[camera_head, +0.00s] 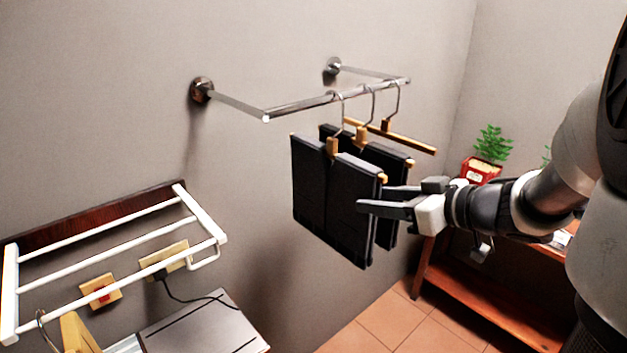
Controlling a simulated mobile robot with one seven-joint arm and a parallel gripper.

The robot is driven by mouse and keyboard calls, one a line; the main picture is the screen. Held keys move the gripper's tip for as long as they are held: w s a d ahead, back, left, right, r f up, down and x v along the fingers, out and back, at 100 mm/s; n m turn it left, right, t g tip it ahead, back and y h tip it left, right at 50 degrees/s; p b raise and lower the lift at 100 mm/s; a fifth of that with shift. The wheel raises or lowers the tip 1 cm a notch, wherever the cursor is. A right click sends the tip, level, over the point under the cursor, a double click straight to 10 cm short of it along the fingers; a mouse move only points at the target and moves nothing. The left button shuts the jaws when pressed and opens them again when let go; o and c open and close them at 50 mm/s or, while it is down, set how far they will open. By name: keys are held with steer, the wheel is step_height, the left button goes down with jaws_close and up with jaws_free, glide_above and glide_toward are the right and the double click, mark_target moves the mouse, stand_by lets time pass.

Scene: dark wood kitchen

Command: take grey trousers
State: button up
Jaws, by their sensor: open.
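Two pairs of dark, near-black trousers hang folded on wooden hangers from a metal wall rail (300,105). The front pair (335,205) hangs nearest to me, and the rear pair (350,142) is partly hidden behind it. Neither looks clearly grey in this light. My gripper (372,198) is open, at the right edge of the trousers. One finger lies in front of the front pair's lower right part, and the other reaches toward the space between the pairs. I cannot tell whether the fingers touch the cloth.
An empty wooden hanger (405,138) hangs behind the trousers. A white wall rack (110,245) is at the lower left, above a grey surface (205,325). A wooden shelf unit (480,305) and potted plant (482,168) stand at the right. Tiled floor (360,337) lies below.

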mark_target(360, 197)
steer(key=x, duration=0.5)
steer(key=shift+a+r+b, duration=0.2)
steer(key=shift+a+b, duration=0.15)
jaws_close()
